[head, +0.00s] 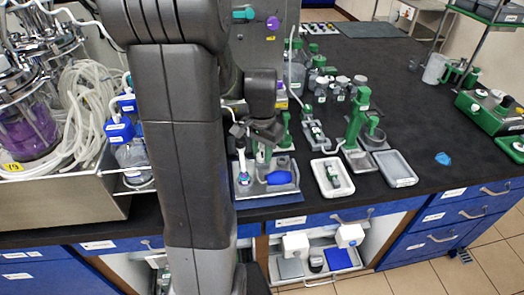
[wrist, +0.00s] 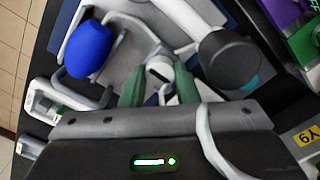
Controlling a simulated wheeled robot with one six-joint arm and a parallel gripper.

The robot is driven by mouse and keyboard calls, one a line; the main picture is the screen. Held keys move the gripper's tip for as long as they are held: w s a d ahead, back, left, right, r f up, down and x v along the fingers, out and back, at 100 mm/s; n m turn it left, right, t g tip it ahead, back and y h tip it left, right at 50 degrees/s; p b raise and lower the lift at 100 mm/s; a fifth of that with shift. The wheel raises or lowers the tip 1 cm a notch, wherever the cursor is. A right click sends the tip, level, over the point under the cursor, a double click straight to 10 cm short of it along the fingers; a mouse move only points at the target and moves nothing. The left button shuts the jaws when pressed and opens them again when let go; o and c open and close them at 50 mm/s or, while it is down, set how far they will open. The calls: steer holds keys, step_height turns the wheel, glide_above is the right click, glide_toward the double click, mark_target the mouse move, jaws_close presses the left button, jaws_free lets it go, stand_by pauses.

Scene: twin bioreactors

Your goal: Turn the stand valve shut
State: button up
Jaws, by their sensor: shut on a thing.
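My gripper (wrist: 160,88) has two green fingers closed on a small white and grey piece with a dark slot, the stand valve (wrist: 159,69). Only its top shows between the fingertips; the lower part is hidden. It belongs to a grey stand tray (wrist: 112,68) that also carries a blue bulb (wrist: 88,48). In the head view, my gripper (head: 264,153) points down over the same tray (head: 267,193), with the blue bulb (head: 279,178) just to its right. The valve itself is hidden there by the gripper. I cannot tell the valve's angle exactly.
A slim white-capped tube (head: 242,172) stands left of the gripper. A dark cylinder (wrist: 230,60) is close by the right finger. To the right are a white tray (head: 332,189), a green stand (head: 357,115) and a grey tray (head: 395,169).

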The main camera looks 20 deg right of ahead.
mark_target(262, 154)
steer(key=o, duration=1)
step_height(262, 154, up, 14)
steer(key=shift+f+p, duration=0.1)
steer(key=shift+p, duration=0.25)
step_height(262, 154, down, 14)
steer(key=shift+r+b, duration=0.1)
steer(key=shift+b, duration=0.25)
stand_by(0.3)
